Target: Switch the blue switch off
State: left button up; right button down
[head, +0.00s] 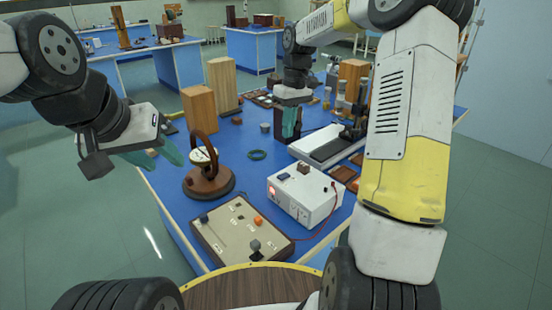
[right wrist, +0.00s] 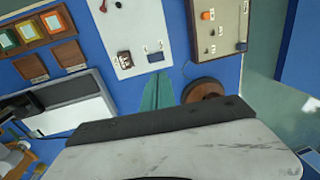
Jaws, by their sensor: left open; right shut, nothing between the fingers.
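A white box (head: 312,207) stands on the blue bench, with a small dark blue switch (head: 283,177) on its top at the left. A brown switch (head: 303,168) sits beside it. In the right wrist view, the blue switch (right wrist: 155,53) lies just beyond the fingertips, apart in the picture. I cannot tell which way it is set. My right gripper (head: 290,123), with teal fingers, is shut and empty, pointing down over the bench behind the box. It also shows in the right wrist view (right wrist: 158,92). My left gripper (head: 155,158) is open and empty, left of the bench.
A brown ring-shaped instrument (head: 208,183) stands left of the box. A beige panel (head: 238,232) with knobs lies in front. A red cable (head: 332,205) runs off the box's right side. Wooden blocks (head: 199,109) and a grey-white device (head: 318,144) stand farther back.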

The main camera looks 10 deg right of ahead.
aim_at(281, 177)
jog(key=shift+f, duration=0.1)
jog(key=f, duration=0.4)
jog(key=a+f, duration=0.1)
jog(key=f, duration=0.4)
jog(key=s+f, duration=0.1)
jog(key=f, duration=0.3)
jog(key=shift+a+f, duration=0.3)
jog(key=shift+f, duration=0.05)
